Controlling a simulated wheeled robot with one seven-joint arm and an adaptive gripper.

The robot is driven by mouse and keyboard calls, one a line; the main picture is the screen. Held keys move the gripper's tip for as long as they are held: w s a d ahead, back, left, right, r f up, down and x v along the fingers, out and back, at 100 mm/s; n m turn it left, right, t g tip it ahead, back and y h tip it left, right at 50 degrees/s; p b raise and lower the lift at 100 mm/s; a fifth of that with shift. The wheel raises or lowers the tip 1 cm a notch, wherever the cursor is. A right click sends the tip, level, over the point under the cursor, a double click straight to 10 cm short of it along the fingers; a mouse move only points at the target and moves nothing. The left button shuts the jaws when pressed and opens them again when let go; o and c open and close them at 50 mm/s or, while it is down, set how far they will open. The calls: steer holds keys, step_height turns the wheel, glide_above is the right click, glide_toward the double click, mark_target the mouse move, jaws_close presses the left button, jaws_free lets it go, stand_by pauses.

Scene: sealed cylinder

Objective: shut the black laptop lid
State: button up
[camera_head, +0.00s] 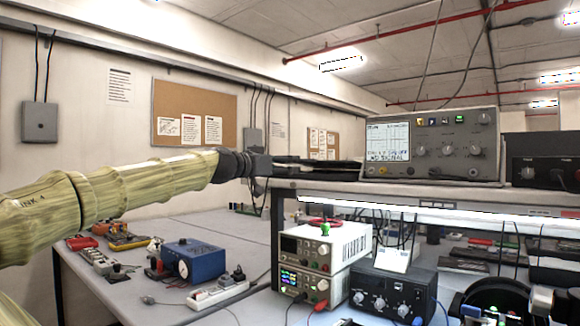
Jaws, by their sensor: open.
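My gripper (290,166) is at the left end of the upper shelf, reaching in from the left at shelf height. It is open, with its dark fingers pointing right. A flat black thing (338,168) lies low at the shelf's left end, beside the oscilloscope, and looks like the black laptop. It overlaps the fingers in this view, so I cannot tell whether they touch. It is seen nearly edge-on, and the lid's angle cannot be made out.
The grey oscilloscope (430,148) stands on the shelf (400,190) just right of the black thing. A black box (540,160) is farther right. Below are a white power supply (318,262), a black-blue unit (392,290) and a blue meter box (195,262) on the bench.

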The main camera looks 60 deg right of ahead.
steer(key=shift+w+a, duration=0.1)
steer(key=shift+a, duration=0.45)
steer(key=c, duration=0.4)
steer(key=p, duration=0.2)
steer(key=shift+w+d+r+p, duration=0.15)
steer(key=shift+d+r+p, duration=0.1)
steer(key=shift+r+p, duration=0.15)
steer(key=c, duration=0.7)
steer(key=p, duration=0.3)
steer(key=shift+w+d+r, duration=0.15)
steer(key=shift+d+r, duration=0.1)
steer(key=shift+d, duration=0.1)
jaws_close()
steer(key=r+p, duration=0.1)
steer(key=p, duration=0.4)
steer(key=s+d+r+h+p, duration=0.1)
steer(key=r+p, duration=0.1)
steer(key=p, duration=0.3)
steer(key=r+h+p, duration=0.1)
steer(key=r+p, duration=0.1)
steer(key=p, duration=0.3)
steer(key=shift+s+d, duration=0.3)
